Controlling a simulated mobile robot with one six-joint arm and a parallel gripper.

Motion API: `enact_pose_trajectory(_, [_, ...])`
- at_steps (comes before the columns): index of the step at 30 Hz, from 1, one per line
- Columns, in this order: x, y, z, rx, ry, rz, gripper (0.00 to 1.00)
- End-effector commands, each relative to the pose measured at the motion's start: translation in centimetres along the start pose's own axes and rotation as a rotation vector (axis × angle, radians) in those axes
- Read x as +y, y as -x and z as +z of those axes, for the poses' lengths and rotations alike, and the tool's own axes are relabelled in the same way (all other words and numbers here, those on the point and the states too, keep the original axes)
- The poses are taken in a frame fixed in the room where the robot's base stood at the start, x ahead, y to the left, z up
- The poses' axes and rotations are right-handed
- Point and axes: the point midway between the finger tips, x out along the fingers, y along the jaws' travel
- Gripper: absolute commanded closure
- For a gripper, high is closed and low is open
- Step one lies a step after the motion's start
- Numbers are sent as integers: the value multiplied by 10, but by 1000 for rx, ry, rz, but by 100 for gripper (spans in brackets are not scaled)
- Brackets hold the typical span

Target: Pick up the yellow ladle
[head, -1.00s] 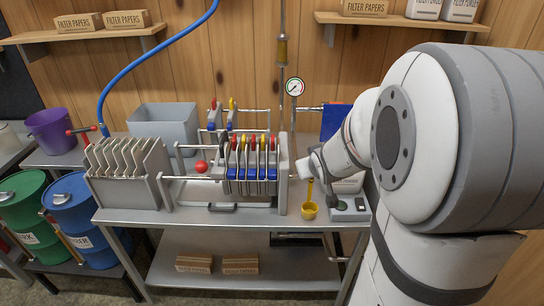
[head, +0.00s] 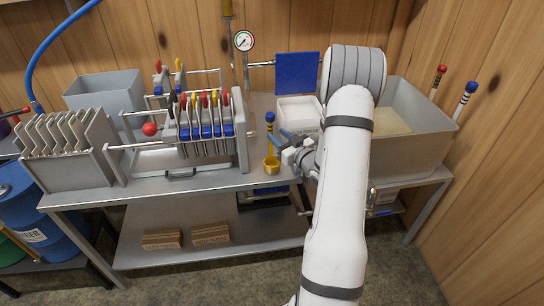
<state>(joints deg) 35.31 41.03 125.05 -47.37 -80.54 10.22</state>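The yellow ladle (head: 271,164) is upright at the front edge of the metal table, right of the filter press. Its bowl is at the bottom, and its handle rises to a blue-banded top. My gripper (head: 281,145) is just right of the ladle's handle, with its fingers pointing left towards it. The fingers look spread apart, with nothing seen between them. I cannot tell whether a fingertip touches the handle.
The filter press (head: 205,125) with coloured handles stands left of the ladle. A white box (head: 299,110) is behind my gripper, and a large grey basin (head: 415,150) is to the right. The lower shelf (head: 215,260) holds small boxes.

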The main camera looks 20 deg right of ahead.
Motion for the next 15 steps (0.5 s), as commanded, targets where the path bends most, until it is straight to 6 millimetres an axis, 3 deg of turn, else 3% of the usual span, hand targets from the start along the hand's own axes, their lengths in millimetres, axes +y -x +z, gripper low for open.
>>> enact_pose_trajectory(9, [-1, -45, -3, 0, 0, -1, 64])
enact_pose_trajectory(15, [0, -52, -1, -2, 0, 2, 64])
